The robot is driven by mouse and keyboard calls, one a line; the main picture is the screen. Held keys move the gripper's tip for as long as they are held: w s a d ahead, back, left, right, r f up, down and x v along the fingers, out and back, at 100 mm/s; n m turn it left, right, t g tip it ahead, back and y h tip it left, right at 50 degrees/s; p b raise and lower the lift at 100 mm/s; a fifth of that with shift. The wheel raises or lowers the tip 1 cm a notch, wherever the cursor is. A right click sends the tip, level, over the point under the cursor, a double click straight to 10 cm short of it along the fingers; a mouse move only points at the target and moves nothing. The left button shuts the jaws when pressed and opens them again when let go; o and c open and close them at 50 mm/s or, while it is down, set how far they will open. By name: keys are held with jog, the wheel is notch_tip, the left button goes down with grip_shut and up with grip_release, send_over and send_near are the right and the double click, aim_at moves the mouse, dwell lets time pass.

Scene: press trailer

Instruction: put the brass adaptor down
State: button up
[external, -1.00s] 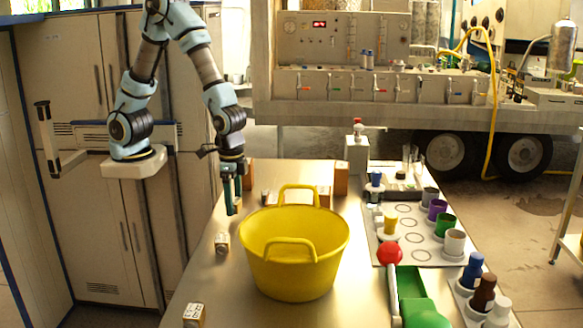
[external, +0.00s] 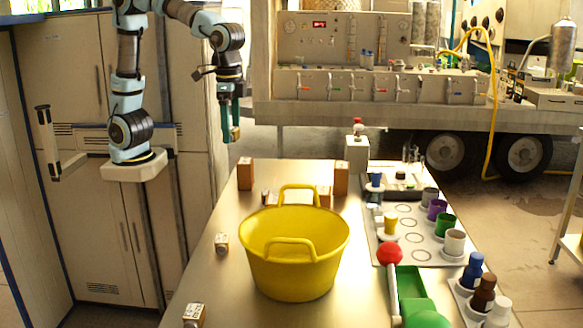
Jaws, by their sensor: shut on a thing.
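My gripper (external: 229,133) hangs fingers down, high near the back left edge of the table. It is shut on the brass adaptor (external: 235,133), a small yellowish piece that shows only partly between the teal fingers. Both are clear of the table and above and left of the yellow tub (external: 300,268). The adaptor's exact shape is too small to tell.
The yellow tub with two raised handles stands mid-table. A mat with several coloured cups (external: 411,224) lies to the right.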

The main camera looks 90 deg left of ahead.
jog(key=w+d+r, duration=0.2)
jog(key=w+d, duration=1.1)
jog(key=w+d+f+n, duration=0.25)
jog(key=w+d, duration=0.35)
jog(key=d, duration=0.7)
jog(key=shift+m, duration=0.45)
jog(key=f+p, duration=0.1)
jog(key=f, duration=1.3)
jog(key=f+p, duration=0.1)
jog(key=f, duration=0.6)
jog(key=shift+w+a+f+p, duration=0.1)
jog(key=shift+a+p, duration=0.15)
jog(key=shift+p, duration=0.05)
jog(key=shift+f, duration=0.2)
jog(key=o, duration=1.3)
jog(key=shift+o, duration=0.2)
jog(key=shift+r, duration=0.1)
notch_tip(320, 180, up, 12)
jog(key=b, duration=0.2)
jog(key=shift+r, duration=0.1)
